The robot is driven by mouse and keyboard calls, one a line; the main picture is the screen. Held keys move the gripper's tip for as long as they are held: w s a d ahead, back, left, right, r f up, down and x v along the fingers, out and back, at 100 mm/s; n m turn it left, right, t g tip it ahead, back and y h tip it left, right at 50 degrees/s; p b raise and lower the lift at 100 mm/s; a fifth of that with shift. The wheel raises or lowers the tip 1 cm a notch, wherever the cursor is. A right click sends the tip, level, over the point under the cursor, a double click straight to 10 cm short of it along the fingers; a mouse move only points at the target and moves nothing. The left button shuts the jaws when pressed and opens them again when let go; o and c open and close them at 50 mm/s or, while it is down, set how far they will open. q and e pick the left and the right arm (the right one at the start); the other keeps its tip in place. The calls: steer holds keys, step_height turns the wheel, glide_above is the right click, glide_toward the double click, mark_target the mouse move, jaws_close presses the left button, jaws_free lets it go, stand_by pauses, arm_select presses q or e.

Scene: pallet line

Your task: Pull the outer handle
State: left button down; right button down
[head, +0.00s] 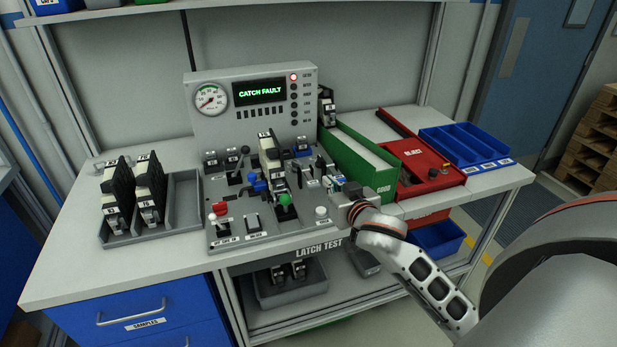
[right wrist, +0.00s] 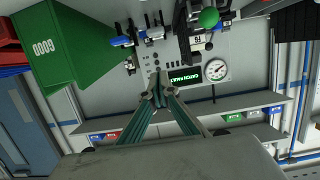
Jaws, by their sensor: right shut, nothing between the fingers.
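A cream and black latch sample (head: 268,150) stands upright in the middle of the grey latch test fixture (head: 232,237). I cannot single out its outer handle in the head view. In the upside-down right wrist view a dark part (right wrist: 188,40) hangs beside a green knob, probably the same sample. My right gripper (head: 340,190) is over the right side of the fixture, right of the sample and apart from it. Its fingers (right wrist: 158,97) are shut and empty. Its own wrist hides part of the fixture's right edge. My left gripper is out of view.
The fixture's display (head: 259,91) reads CATCH FAULT beside a gauge and a lit red lamp. Levers and knobs crowd the fixture. A green GOOD bin (head: 358,160) and red REJECT box (head: 428,165) stand close right. A grey tray (head: 183,200) holds more samples at left.

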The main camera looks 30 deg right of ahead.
stand_by(0.3)
glide_toward(310, 178)
steer(key=w+d+r, duration=0.1)
steer(key=w+r, duration=0.3)
step_height(310, 178, down, 4)
steer(key=shift+d+r, duration=0.2)
steer(key=shift+f, duration=0.2)
